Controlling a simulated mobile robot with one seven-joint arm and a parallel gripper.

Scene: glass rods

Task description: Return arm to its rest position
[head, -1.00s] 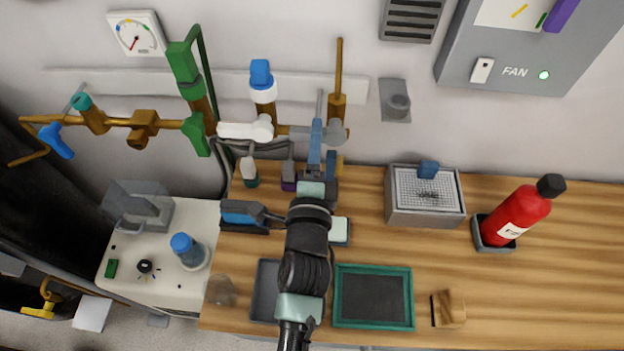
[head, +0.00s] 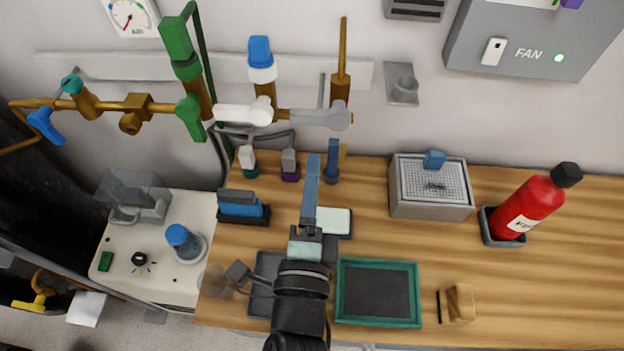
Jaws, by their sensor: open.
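My arm rises from the bottom edge of the head view, and my gripper (head: 311,182) points up the picture over the workbench (head: 560,275). Its long blue-grey fingers are seen nearly edge-on, one largely covering the other. The gripper is open, and I see nothing held in it. Its tips are below the wall pipes, apart from the white and grey valve levers. The wrist covers part of a grey tray (head: 262,300), and the fingers overlap the left side of a small pale pad (head: 334,222).
A blue-and-dark holder (head: 243,208) is left of the gripper. Small coloured-base items (head: 289,165) stand behind it. Right are a green-framed dark tray (head: 378,292), a mesh-topped box (head: 430,190), a red extinguisher (head: 527,207) and a wooden block (head: 458,303). Bench at far right is clear.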

